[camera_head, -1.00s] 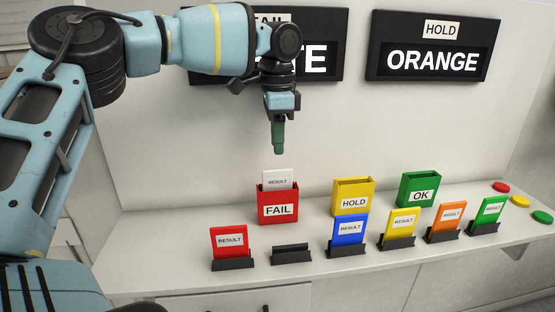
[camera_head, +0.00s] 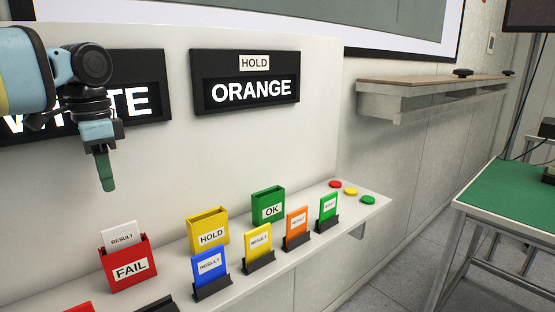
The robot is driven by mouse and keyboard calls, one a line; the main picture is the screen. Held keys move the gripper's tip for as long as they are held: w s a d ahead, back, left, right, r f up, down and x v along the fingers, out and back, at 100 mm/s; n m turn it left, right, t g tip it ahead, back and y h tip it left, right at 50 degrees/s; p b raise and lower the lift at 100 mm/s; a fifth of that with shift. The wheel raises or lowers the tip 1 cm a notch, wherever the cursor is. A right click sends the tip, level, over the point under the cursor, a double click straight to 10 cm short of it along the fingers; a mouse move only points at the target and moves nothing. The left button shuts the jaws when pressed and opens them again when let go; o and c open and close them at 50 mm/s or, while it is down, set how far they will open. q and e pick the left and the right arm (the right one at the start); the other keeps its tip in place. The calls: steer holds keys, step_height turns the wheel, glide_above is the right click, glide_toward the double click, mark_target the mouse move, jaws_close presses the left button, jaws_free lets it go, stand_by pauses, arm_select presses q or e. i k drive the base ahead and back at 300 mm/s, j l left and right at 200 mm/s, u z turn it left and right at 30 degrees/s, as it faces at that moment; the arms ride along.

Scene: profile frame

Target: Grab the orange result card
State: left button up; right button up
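The orange result card (camera_head: 297,223) stands upright in a small black holder (camera_head: 298,241) on the white shelf, between the yellow card (camera_head: 257,242) and the green card (camera_head: 328,205). My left gripper (camera_head: 105,172) hangs pointing down at the left, above the white card in the red FAIL box and well away from the orange card. Its fingers are seen edge-on, so I cannot tell whether they are open or shut. No card shows in it. My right gripper is out of view.
The red FAIL box (camera_head: 128,263), yellow HOLD box (camera_head: 208,232) and green OK box (camera_head: 268,204) stand behind the card row. A blue card (camera_head: 209,264) is nearer. Signs (camera_head: 245,80) hang on the panel behind. A green-topped table (camera_head: 520,205) stands at right.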

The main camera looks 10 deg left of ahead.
mark_target(297, 221)
steer(key=k+l, duration=0.8)
steer(key=l, duration=0.1)
